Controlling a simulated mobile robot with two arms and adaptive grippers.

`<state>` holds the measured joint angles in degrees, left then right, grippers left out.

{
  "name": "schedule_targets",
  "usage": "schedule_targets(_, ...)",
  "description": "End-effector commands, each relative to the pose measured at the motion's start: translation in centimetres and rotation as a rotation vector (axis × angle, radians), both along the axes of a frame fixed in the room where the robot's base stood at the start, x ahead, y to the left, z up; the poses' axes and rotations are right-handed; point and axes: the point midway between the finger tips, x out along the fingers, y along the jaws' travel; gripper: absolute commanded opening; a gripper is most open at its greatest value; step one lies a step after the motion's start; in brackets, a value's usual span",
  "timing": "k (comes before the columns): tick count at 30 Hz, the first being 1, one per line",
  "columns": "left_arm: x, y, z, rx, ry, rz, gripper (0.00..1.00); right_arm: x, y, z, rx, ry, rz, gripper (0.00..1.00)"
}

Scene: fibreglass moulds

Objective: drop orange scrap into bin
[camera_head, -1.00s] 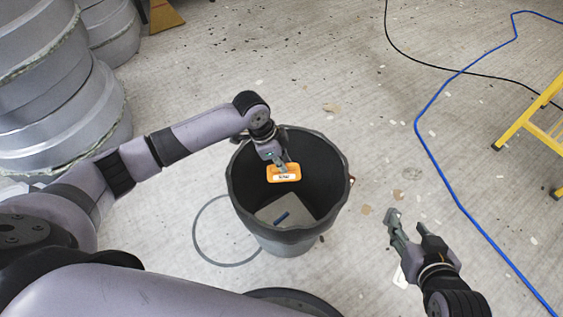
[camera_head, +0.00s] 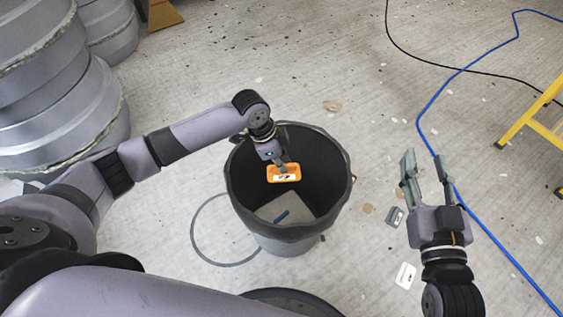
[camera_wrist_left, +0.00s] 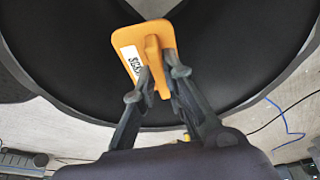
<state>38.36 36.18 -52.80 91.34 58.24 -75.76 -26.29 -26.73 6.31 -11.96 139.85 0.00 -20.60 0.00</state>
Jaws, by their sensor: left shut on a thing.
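The orange scrap (camera_head: 284,173) is a small orange piece with a white label. My left gripper (camera_head: 281,164) is shut on it and holds it over the open mouth of the black bin (camera_head: 244,208). In the left wrist view the two fingers (camera_wrist_left: 155,85) pinch a raised rib of the orange scrap (camera_wrist_left: 135,42), with the dark bin wall (camera_wrist_left: 60,60) behind it. My right gripper (camera_head: 428,168) is open and empty, above the floor to the right of the bin.
A small grey block (camera_head: 395,216) and a white piece (camera_head: 405,275) lie on the floor near my right arm. A blue hose (camera_head: 436,100) and a yellow ladder (camera_head: 535,125) are at the right. Grey moulds (camera_head: 60,100) stand at the left.

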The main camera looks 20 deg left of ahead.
Motion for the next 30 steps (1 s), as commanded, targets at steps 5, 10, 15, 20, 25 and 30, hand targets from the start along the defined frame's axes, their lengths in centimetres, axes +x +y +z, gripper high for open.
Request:
schedule_targets(5, 0.01, 0.01, -0.05, 0.000, 0.000, 0.000, 0.00, 0.02, 0.08, 0.46, 0.007, -0.024, 0.001, 0.40)
schedule_targets(10, 0.02, 0.01, -0.04, 0.000, 0.000, 0.000, 0.00, 0.02, 0.08, 0.50, 0.007, -0.025, 0.001, 0.40)
schedule_targets(15, 0.02, 0.01, -0.04, 0.000, -0.001, 0.000, 0.19, 0.02, 0.08, 0.49, 0.007, -0.025, 0.001, 0.40)
schedule_targets(20, 0.02, 0.01, -0.05, 0.000, 0.000, 0.000, 0.30, 0.01, 0.09, 0.51, 0.007, -0.025, 0.002, 0.40)
schedule_targets(25, 0.01, 0.01, -0.06, 0.000, 0.000, 0.000, 0.34, 0.01, 0.10, 0.51, 0.007, -0.025, 0.002, 0.40)
schedule_targets(30, 0.00, 0.02, -0.05, 0.000, 0.000, 0.000, 0.34, 0.02, 0.05, 0.40, 0.006, -0.021, 0.001, 0.40)
